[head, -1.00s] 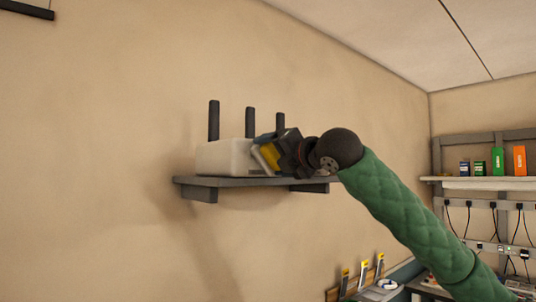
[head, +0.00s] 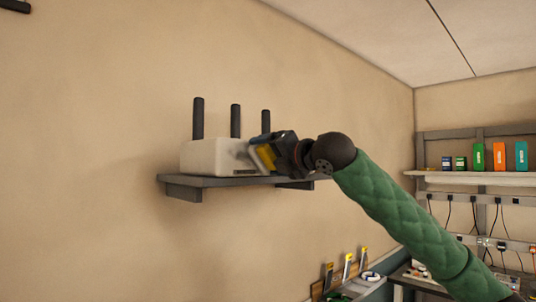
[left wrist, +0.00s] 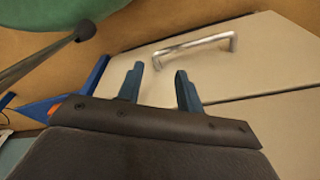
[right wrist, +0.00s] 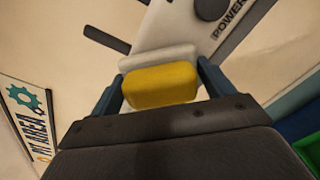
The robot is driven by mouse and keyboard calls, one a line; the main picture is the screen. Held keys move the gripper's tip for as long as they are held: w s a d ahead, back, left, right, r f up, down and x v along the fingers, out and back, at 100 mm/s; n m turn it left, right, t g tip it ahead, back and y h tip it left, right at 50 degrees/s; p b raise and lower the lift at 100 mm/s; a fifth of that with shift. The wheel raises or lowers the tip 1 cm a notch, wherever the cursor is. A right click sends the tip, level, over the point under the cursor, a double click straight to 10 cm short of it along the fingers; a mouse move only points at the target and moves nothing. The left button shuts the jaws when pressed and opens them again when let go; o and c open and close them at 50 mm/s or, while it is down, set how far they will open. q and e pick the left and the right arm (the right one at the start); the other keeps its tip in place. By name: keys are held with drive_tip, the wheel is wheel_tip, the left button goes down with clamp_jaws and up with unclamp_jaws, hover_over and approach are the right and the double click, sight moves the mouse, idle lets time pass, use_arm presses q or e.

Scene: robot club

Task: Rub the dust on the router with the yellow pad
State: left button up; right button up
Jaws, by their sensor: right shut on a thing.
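The white router (head: 205,157) with three dark antennas stands on a grey wall shelf (head: 220,182) in the head view. My right gripper (head: 268,155) is at the router's right end, shut on the yellow pad (head: 262,159). In the right wrist view the pad (right wrist: 160,86) sits between the fingers, its pale layer (right wrist: 158,58) facing the router (right wrist: 172,25). I cannot tell whether the pad touches the router. A greyish smudge shows on the router beside the pad; I cannot tell if it is dust. My left gripper (left wrist: 158,88) is open and empty in the left wrist view.
A metal handle (left wrist: 195,46) on a pale panel lies beyond my left gripper. At the right of the head view, a wall shelf (head: 470,180) holds several small boxes, with cables hanging below. The wall left of the router is clear.

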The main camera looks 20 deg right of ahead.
sight(225, 155)
drive_tip(key=shift+s+a+r+p, duration=0.1)
drive_tip(key=shift+s+a+p, duration=0.3)
drive_tip(key=shift+a, duration=0.6)
drive_tip(key=shift+s+a+f+p, duration=0.1)
drive_tip(key=shift+s+a+p, duration=0.3)
drive_tip(key=shift+a, duration=0.65)
drive_tip(key=shift+s+a+r+p, duration=0.1)
drive_tip(key=shift+s+a+p, duration=0.25)
drive_tip(key=shift+a, duration=0.65)
drive_tip(key=shift+s+a+p, duration=0.25)
drive_tip(key=shift+a, duration=0.4)
drive_tip(key=shift+s+a+p, duration=0.2)
drive_tip(key=shift+a, duration=0.5)
drive_tip(key=shift+s+a+p, duration=0.25)
drive_tip(key=shift+a, duration=0.4)
drive_tip(key=shift+d, duration=0.1)
drive_tip(key=v, duration=0.6)
drive_tip(key=v, duration=0.3)
drive_tip(key=shift+p, duration=0.4)
